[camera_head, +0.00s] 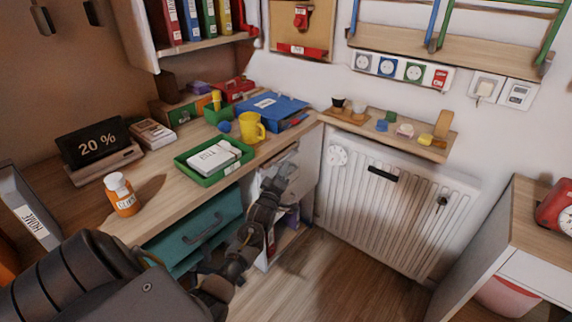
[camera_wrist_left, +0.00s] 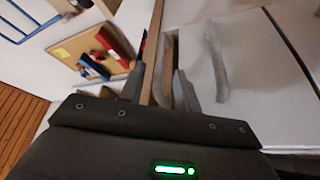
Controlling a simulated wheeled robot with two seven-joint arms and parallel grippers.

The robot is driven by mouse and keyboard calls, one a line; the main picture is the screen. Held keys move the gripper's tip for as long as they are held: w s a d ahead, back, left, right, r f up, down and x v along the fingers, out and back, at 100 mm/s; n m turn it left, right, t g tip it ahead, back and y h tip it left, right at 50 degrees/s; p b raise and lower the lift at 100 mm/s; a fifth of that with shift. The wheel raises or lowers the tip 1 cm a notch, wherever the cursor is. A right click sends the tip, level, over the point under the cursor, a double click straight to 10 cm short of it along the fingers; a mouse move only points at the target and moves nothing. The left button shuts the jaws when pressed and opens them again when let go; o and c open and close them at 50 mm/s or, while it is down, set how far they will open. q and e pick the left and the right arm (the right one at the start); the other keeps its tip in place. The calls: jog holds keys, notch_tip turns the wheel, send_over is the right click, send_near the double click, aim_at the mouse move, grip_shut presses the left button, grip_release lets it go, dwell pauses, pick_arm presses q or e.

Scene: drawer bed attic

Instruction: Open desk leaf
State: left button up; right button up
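My left arm comes in from the lower left in the head view. Its gripper (camera_head: 283,178) is at the white cabinet front (camera_head: 306,166) under the right end of the desk. In the left wrist view the two fingers (camera_wrist_left: 159,88) stand apart, with a narrow wooden edge (camera_wrist_left: 157,40) between or just beyond them. Pale panels with a grey handle-like shape (camera_wrist_left: 217,62) lie to the right of the fingers. I cannot tell whether the fingers touch the edge, nor which panel is the desk leaf. My right gripper is in neither view.
The desk top (camera_head: 160,190) carries an orange bottle (camera_head: 122,196), a green tray (camera_head: 190,170), a yellow mug (camera_head: 251,129) and a blue folder (camera_head: 268,108). A teal drawer (camera_head: 180,238) is below. A ribbed white radiator (camera_head: 350,207) stands right of the desk. The floor (camera_head: 335,280) ahead is clear.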

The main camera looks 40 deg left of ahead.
pick_arm(q)
jog(key=x, duration=0.4)
jog(key=shift+w, duration=0.2)
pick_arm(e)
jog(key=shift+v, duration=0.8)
pick_arm(q)
jog(key=shift+c, duration=0.2)
grip_shut()
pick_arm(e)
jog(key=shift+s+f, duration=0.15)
